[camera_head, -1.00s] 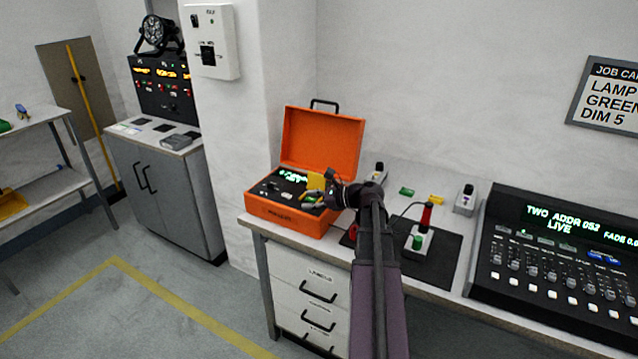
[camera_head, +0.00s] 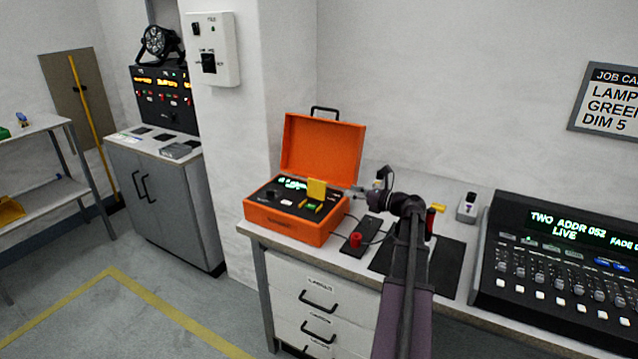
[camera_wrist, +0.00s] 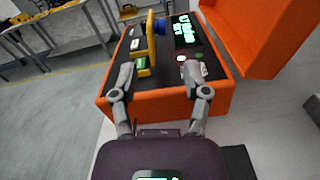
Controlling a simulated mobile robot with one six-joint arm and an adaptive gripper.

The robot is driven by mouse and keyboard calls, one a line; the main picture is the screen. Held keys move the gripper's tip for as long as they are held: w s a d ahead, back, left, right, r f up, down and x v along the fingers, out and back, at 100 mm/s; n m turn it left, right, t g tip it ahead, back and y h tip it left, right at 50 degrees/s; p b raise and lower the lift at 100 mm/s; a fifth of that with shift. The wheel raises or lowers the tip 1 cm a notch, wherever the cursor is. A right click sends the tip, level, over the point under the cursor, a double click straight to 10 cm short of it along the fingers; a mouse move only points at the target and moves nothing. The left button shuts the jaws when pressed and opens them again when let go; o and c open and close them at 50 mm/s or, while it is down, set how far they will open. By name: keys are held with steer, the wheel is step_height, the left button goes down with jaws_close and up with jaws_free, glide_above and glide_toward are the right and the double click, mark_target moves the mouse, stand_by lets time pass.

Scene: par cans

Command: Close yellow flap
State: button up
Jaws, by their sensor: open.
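The yellow flap (camera_head: 316,189) stands upright on the dark panel inside the open orange case (camera_head: 284,226). In the wrist view the flap (camera_wrist: 151,36) rises at the left part of the panel, with a green item (camera_wrist: 141,63) beside its base. My gripper (camera_head: 358,190) is just right of the case in the head view. In the wrist view my gripper (camera_wrist: 157,72) is open and empty, its fingers spread over the near edge of the case. The left fingertip is close to the flap's base; whether it touches cannot be told.
The raised orange lid (camera_head: 322,148) stands behind the panel. A red-knobbed black box (camera_head: 356,240) with a cable and a dark mat (camera_head: 450,265) lie right of the case. A lighting console (camera_head: 560,260) fills the right side.

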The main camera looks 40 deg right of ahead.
mark_target(319, 182)
steer(key=shift+x, duration=5.95)
jaws_close()
